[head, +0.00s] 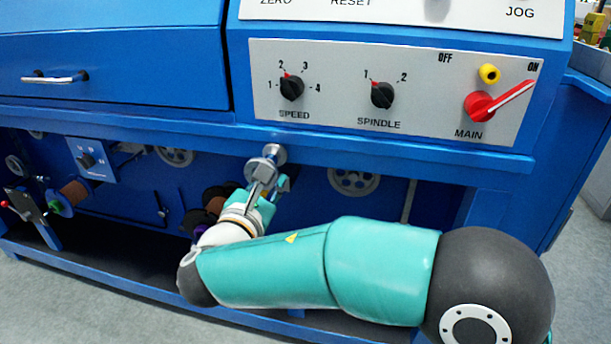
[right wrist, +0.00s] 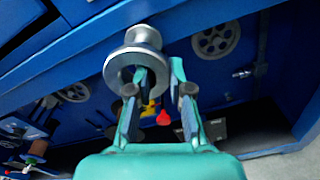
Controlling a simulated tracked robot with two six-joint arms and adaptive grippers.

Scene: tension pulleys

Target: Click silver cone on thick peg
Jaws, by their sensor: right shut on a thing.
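The silver cone (head: 261,169) is a shiny, flared round piece just under the machine's blue front edge. In the right wrist view the silver cone (right wrist: 122,64) shows as a wide ring with a narrower, rounded end behind it. My right gripper (head: 270,184) is shut on the cone at its near side. In the right wrist view the teal fingertips (right wrist: 160,76) are at the cone's right side, one of them across its ring opening. I cannot make out the thick peg; whether the cone touches or sits on it cannot be told. My left gripper is out of view.
The blue machine's overhanging edge (head: 400,152) runs just above the cone. The control panel (head: 440,100) with knobs and a red switch is above.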

